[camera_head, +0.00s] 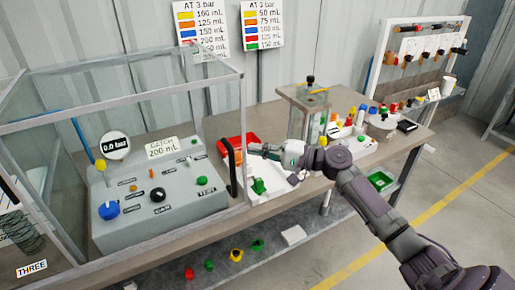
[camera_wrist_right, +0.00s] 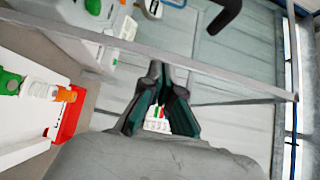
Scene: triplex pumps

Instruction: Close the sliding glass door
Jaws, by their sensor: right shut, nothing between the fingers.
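The glass case (camera_head: 120,70) with a pale metal frame stands on the left of the bench. A black curved handle (camera_head: 231,168) is at its right front corner; a black handle also shows at the top of the right wrist view (camera_wrist_right: 226,14). I cannot tell how far the sliding door is open. My right gripper (camera_head: 256,148) is shut and empty, just right of the handle and apparently apart from it. In the right wrist view its fingers (camera_wrist_right: 167,78) are close together, with glass and a frame bar beyond. My left gripper is not in view.
A grey control panel (camera_head: 160,190) with knobs sits inside the case. A red tray (camera_head: 238,146) and a white tray (camera_head: 268,188) with small parts lie beside the handle. A clear-walled stand (camera_head: 305,110) is behind my right arm. Several coloured parts lie on the lower shelf.

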